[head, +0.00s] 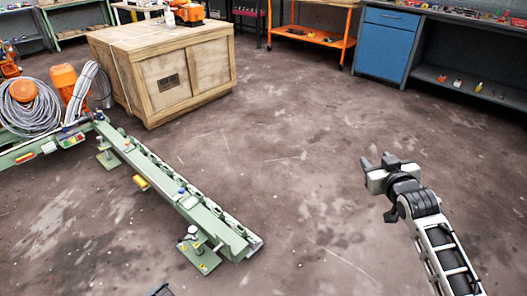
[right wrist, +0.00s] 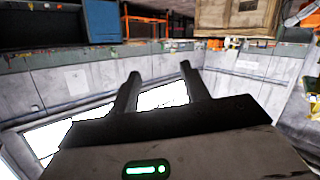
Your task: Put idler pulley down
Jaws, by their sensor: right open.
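I cannot make out an idler pulley for certain in either view. My right gripper (head: 377,160) is open and empty over bare floor at the right of the head view. Its two dark fingers stand apart in the right wrist view (right wrist: 160,70) with nothing between them. The green ring inverter frame (head: 170,185), a long rail on feet with small rollers along it, runs from the left to the lower middle, well apart from this gripper. A small dark piece at the bottom edge of the head view may be my left gripper (head: 159,290); its fingers are hidden.
A large wooden crate (head: 150,92) stands at the upper left with orange items on top. Coiled grey cable (head: 30,108) lies by the frame's left end. A blue cabinet (head: 386,45) and an orange cart (head: 312,38) stand at the back. The middle floor is clear.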

